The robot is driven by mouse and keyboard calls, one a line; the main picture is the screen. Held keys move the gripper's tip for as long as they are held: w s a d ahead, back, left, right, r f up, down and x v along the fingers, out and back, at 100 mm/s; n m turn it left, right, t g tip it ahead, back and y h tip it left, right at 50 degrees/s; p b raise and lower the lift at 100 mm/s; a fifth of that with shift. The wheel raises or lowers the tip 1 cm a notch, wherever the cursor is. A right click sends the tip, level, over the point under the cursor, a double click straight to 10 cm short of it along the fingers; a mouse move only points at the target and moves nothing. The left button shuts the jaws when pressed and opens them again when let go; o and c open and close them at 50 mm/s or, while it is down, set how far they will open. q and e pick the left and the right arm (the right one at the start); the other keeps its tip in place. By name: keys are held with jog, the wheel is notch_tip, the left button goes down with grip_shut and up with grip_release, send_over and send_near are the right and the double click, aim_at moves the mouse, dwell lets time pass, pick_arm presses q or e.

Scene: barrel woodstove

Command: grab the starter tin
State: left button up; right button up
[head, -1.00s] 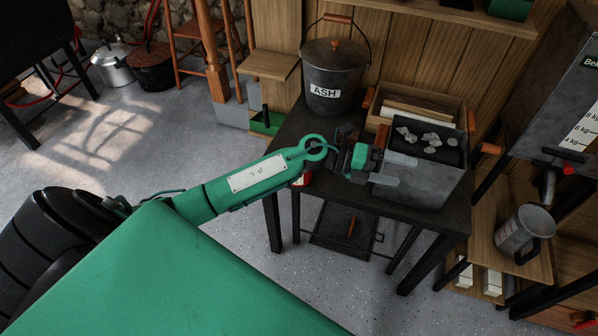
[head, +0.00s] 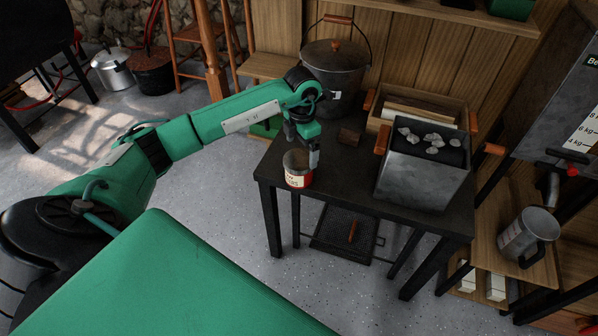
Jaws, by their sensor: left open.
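The starter tin (head: 298,170) is a small open tin with a red and white label. It stands upright near the front left corner of the dark table (head: 340,195). My left gripper (head: 302,150) is open and points down at the tin from above. One finger shows behind the tin's rim and the other at its right side. I cannot tell whether either finger touches the tin. My right gripper is not in view.
A grey box of pale lumps (head: 420,175) stands on the table's right side, with a wooden crate (head: 445,100) behind it. The lidded ash bucket (head: 340,70) stands behind my wrist.

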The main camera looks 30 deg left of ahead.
aim_at(301, 159)
pick_arm(q)
notch_tip(301, 159, down, 4)
jog(key=f, duration=0.5)
jog(key=shift+s+a+f, duration=0.1)
jog(key=shift+s+a, duration=0.1)
jog(key=c, duration=1)
